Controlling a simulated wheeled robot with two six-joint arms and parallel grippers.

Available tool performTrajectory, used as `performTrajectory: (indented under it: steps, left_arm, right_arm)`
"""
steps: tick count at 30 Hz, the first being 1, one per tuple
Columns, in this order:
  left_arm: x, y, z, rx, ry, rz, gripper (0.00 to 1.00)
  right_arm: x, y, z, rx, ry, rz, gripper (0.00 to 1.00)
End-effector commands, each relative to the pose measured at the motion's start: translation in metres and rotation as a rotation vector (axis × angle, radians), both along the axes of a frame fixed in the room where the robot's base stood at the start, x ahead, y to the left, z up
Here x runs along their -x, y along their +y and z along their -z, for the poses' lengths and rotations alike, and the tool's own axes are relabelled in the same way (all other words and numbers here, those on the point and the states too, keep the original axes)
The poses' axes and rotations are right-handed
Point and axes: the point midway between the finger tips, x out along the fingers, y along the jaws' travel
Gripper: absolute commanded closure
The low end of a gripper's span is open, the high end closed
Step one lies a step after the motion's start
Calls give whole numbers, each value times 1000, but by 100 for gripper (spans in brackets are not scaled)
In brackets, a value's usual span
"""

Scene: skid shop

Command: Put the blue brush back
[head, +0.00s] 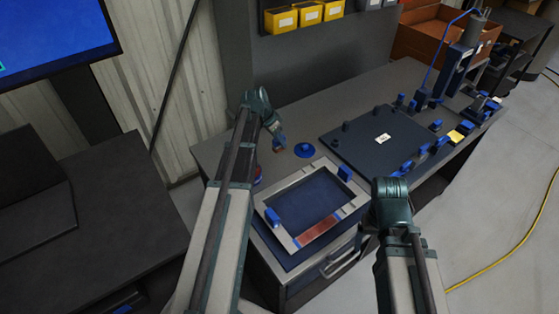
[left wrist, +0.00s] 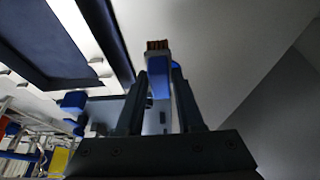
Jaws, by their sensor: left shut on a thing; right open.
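My left gripper (head: 275,128) is shut on the blue brush (head: 280,139), above the back left part of the grey table (head: 300,112). In the left wrist view, the brush (left wrist: 159,78) stands out from between the two fingers, with its brown-red bristles at the far end. A round blue piece (head: 305,150) lies on the table just right of the brush. My right gripper (head: 368,238) is open and empty, right of the framed screen, and partly hidden by its own wrist.
A pale frame (head: 276,193) with a dark blue screen, blue clamps and a reddish strip lies at the table's front left. A dark plate (head: 365,145) with several blue fittings lies right of it. Yellow bins (head: 281,20) hang at the back. A blue-and-red thing is half hidden behind my left arm.

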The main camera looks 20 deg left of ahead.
Motion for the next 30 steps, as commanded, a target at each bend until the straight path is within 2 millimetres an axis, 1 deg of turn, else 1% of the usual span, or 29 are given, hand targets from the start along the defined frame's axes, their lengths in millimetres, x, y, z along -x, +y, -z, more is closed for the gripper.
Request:
performTrajectory:
  steps: [1,6,9,15,17,25,27,30]
  left_arm:
    - [0,0,16,0,0,0,100]
    - [0,0,41,0,0,0,100]
    - [0,0,47,0,0,0,100]
    - [0,0,47,0,0,0,100]
    - [0,0,51,0,0,0,100]
    - [0,0,82,0,0,0,100]
    - [0,0,84,0,0,0,100]
    - [0,0,82,0,0,0,100]
  right_arm:
    - [0,0,16,0,0,0,16]
    - [0,0,41,0,0,0,16]
    - [0,0,47,0,0,0,16]
    - [0,0,47,0,0,0,16]
    - [0,0,51,0,0,0,16]
    - [0,0,82,0,0,0,16]
    - [0,0,84,0,0,0,16]
    - [0,0,82,0,0,0,16]
